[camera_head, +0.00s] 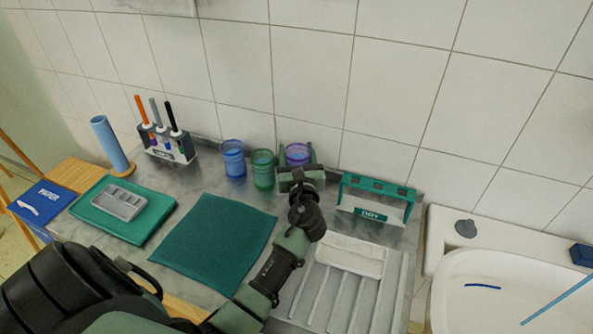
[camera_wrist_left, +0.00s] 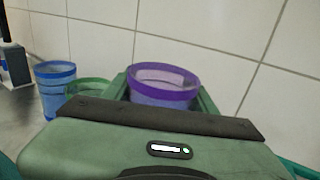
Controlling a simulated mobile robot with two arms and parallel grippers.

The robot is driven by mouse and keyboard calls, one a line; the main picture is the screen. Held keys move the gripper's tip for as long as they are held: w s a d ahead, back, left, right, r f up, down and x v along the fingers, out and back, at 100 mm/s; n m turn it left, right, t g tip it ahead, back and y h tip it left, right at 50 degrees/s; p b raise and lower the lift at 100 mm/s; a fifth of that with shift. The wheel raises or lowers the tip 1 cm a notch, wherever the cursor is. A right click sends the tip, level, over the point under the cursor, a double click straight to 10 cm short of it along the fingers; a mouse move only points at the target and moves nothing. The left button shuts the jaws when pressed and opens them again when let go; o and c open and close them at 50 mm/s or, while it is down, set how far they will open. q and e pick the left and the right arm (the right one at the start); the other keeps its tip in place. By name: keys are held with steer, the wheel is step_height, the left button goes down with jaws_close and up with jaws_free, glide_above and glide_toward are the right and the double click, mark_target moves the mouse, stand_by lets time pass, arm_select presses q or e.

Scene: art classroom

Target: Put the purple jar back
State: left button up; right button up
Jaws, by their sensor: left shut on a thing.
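The purple jar (camera_head: 297,153) is at the back of the counter by the tiled wall, to the right of the green jar (camera_head: 263,168) and the blue jar (camera_head: 233,158). My left gripper (camera_head: 298,165) is shut on the purple jar, with a finger on each side. In the left wrist view the purple jar (camera_wrist_left: 162,87) stands upright between the green fingers. Its lower part is hidden by the gripper body, so I cannot tell whether its base touches the counter. My right gripper is not in view.
An empty green-and-white rack (camera_head: 374,205) stands to the right. A holder with brushes (camera_head: 166,150) and a light blue cylinder (camera_head: 110,145) are at the left. A teal cloth (camera_head: 215,240) and a ribbed tray (camera_head: 335,285) lie in front. A sink (camera_head: 510,290) is at far right.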

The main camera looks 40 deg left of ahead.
arm_select(q)
step_height(320, 180, down, 5)
steer(key=shift+b, duration=0.65)
steer(key=shift+f, duration=0.15)
steer(key=shift+f, duration=0.1)
steer(key=o, duration=1.4)
steer(key=shift+c, duration=0.2)
